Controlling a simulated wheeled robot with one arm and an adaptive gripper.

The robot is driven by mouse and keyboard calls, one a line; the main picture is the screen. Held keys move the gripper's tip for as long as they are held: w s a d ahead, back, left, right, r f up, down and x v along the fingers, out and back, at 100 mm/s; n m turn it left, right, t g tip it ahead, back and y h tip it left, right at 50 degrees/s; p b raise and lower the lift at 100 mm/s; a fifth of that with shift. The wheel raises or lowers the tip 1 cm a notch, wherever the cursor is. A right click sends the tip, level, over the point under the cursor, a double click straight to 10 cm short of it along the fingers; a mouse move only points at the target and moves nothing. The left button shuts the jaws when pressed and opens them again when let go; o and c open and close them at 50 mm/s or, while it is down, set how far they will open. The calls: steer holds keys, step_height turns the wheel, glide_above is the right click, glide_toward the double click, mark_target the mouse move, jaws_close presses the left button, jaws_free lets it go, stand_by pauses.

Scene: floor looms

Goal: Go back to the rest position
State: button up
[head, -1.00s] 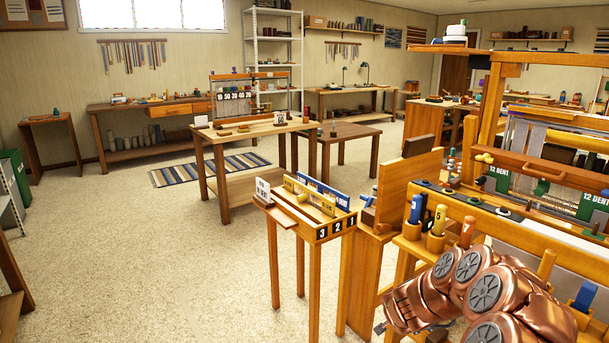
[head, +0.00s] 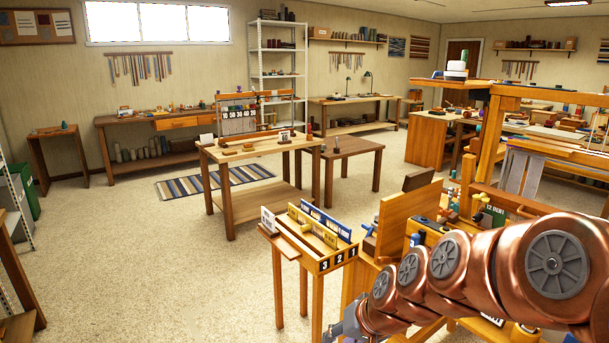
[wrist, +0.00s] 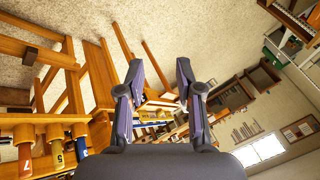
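My copper arm reaches across the lower right of the head view, in front of the loom. My gripper (head: 345,325) shows at the arm's left end, low in the picture, only partly seen. In the wrist view my gripper (wrist: 158,72) has its two dark fingers spread apart with nothing held between them. The picture there is strongly tilted. The wooden floor loom (head: 495,110) stands at the right of the head view, partly hidden by my arm.
A small stand (head: 318,262) with numbered slots 3, 2, 1 is just left of my arm. A work table (head: 262,150) stands beyond it, near a striped rug (head: 215,177). Numbered tool handles (wrist: 55,152) show at the wrist view's lower left. The floor (head: 150,260) at left is open.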

steer(key=s+d+r+g+h+p, duration=0.1)
steer(key=s+d+r+g+p, duration=0.1)
steer(key=s, duration=0.7)
steer(key=s+d+r+g+h+p, duration=0.2)
steer(key=s+d, duration=0.3)
steer(key=s, duration=0.4)
steer(key=s+d+r+g+h+p, duration=0.1)
steer(key=s+d+r, duration=0.3)
steer(key=s, duration=0.5)
steer(key=shift+n+g+h+p, duration=0.3)
steer(key=shift+n+g+p, duration=0.15)
steer(key=shift+p, duration=0.45)
steer(key=shift+s+r, duration=0.1)
steer(key=shift+s, duration=0.05)
